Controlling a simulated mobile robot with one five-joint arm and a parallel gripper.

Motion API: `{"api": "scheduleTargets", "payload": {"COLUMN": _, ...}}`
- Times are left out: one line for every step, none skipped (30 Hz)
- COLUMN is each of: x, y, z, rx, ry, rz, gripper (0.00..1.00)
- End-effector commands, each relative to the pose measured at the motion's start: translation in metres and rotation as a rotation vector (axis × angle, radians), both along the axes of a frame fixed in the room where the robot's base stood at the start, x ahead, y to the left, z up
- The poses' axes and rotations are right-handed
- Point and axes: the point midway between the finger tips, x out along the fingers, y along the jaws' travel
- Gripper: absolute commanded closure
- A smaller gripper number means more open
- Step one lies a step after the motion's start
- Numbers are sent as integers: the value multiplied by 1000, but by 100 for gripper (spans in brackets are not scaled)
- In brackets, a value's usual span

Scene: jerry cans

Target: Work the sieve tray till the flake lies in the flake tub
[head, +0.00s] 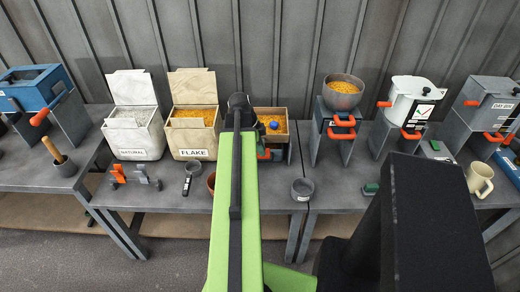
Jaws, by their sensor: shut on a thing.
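The flake tub (194,143), cream with its lid up and labelled FLAKE, stands on the bench left of my arm, with orange bits inside. The sieve tray (285,137), a wooden-sided box with orange bits and a blue ball in it, is just right of my arm, partly hidden by it. An orange handle (262,154) shows at the tray's front. My gripper (258,150) is mostly hidden behind my arm and appears shut at that handle; the fingertips are not clear.
A similar tub labelled NATURAL (135,143), holding pale bits, stands left of the flake tub. A grey bowl (343,95) of orange bits sits on a stand to the right. A small grey cup (302,190) and a brown cup (211,184) stand near the front edge.

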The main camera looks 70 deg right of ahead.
Motion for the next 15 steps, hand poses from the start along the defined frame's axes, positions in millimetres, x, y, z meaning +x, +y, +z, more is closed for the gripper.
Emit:
{"api": "scheduleTargets", "payload": {"x": 1, "y": 1, "z": -5, "rx": 12, "ry": -11, "rz": 1, "gripper": 100}}
{"api": "scheduleTargets", "payload": {"x": 1, "y": 1, "z": -5, "rx": 13, "ry": -11, "rz": 0, "gripper": 100}}
{"api": "scheduleTargets", "payload": {"x": 0, "y": 1, "z": -5, "rx": 12, "ry": -10, "rz": -1, "gripper": 100}}
{"api": "scheduleTargets", "payload": {"x": -1, "y": 0, "z": -5, "rx": 13, "ry": -10, "rz": -3, "gripper": 100}}
{"api": "scheduleTargets", "payload": {"x": -1, "y": 0, "z": -6, "rx": 13, "ry": -10, "rz": -3, "gripper": 100}}
{"api": "scheduleTargets", "payload": {"x": -2, "y": 0, "z": -6, "rx": 14, "ry": -10, "rz": -4, "gripper": 100}}
{"api": "scheduleTargets", "payload": {"x": -2, "y": 0, "z": -6, "rx": 13, "ry": -10, "rz": -5, "gripper": 100}}
{"api": "scheduleTargets", "payload": {"x": -2, "y": 0, "z": -5, "rx": 14, "ry": -10, "rz": -6, "gripper": 100}}
{"api": "scheduleTargets", "payload": {"x": -3, "y": 0, "z": -4, "rx": 14, "ry": -10, "rz": -6, "gripper": 100}}
{"api": "scheduleTargets", "payload": {"x": -3, "y": 0, "z": -3, "rx": 14, "ry": -10, "rz": -7, "gripper": 100}}
{"api": "scheduleTargets", "payload": {"x": -3, "y": 1, "z": -1, "rx": 14, "ry": -10, "rz": -7, "gripper": 100}}
{"api": "scheduleTargets", "payload": {"x": -3, "y": 2, "z": 3, "rx": 12, "ry": -9, "rz": -7, "gripper": 100}}
{"api": "scheduleTargets", "payload": {"x": -4, "y": 2, "z": 6, "rx": 12, "ry": -9, "rz": -7, "gripper": 100}}
{"api": "scheduleTargets", "payload": {"x": -4, "y": 3, "z": 10, "rx": 11, "ry": -9, "rz": -7, "gripper": 100}}
{"api": "scheduleTargets", "payload": {"x": -4, "y": 5, "z": 16, "rx": 10, "ry": -9, "rz": -5, "gripper": 100}}
